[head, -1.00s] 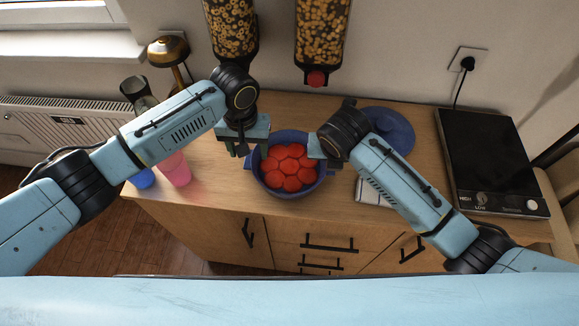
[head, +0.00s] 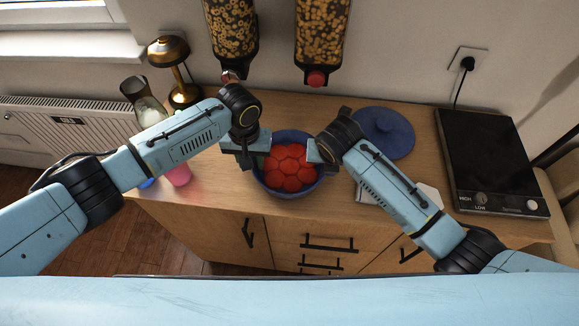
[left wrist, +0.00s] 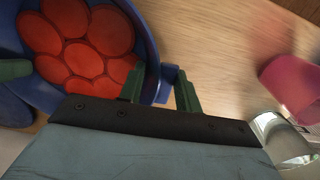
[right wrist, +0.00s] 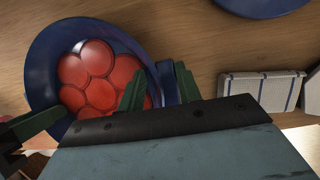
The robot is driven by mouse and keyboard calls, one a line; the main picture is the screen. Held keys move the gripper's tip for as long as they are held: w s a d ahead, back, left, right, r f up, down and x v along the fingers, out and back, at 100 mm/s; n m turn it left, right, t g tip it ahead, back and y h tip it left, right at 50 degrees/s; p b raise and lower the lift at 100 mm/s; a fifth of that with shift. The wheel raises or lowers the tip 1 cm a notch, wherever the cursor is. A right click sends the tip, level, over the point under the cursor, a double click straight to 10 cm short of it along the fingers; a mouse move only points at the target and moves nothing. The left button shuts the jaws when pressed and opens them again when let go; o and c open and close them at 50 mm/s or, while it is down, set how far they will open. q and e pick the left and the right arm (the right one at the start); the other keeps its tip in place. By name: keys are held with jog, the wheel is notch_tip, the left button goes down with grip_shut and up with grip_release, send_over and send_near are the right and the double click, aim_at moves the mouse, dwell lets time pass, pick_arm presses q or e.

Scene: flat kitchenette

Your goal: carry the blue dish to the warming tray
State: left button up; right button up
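The blue dish (head: 289,193), a round pot filled with red round pieces (head: 290,165), stands on the wooden counter. My left gripper (head: 256,160) is at its left side. In the left wrist view its two green fingers (left wrist: 160,92) stand apart, with the dish's blue handle (left wrist: 168,74) between them. My right gripper (head: 318,160) is at the right side. In the right wrist view its fingers (right wrist: 160,88) also stand apart around the other handle (right wrist: 167,78). The black warming tray (head: 485,150), with dials along its front, is at the right end of the counter and is empty.
A blue lid (head: 385,132) lies behind my right arm, between dish and tray. A striped cloth (right wrist: 262,88) lies right of the dish. A pink cup (head: 179,175), a glass jar (head: 146,108) and a brass lamp (head: 172,55) stand left. Two cereal dispensers (head: 320,40) hang behind.

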pick_arm(q)
grip_shut()
pick_arm(e)
grip_shut()
pick_arm(q)
jog(key=shift+r, duration=0.1)
pick_arm(e)
jog(key=shift+w+r, duration=0.1)
jog(key=shift+r, duration=0.1)
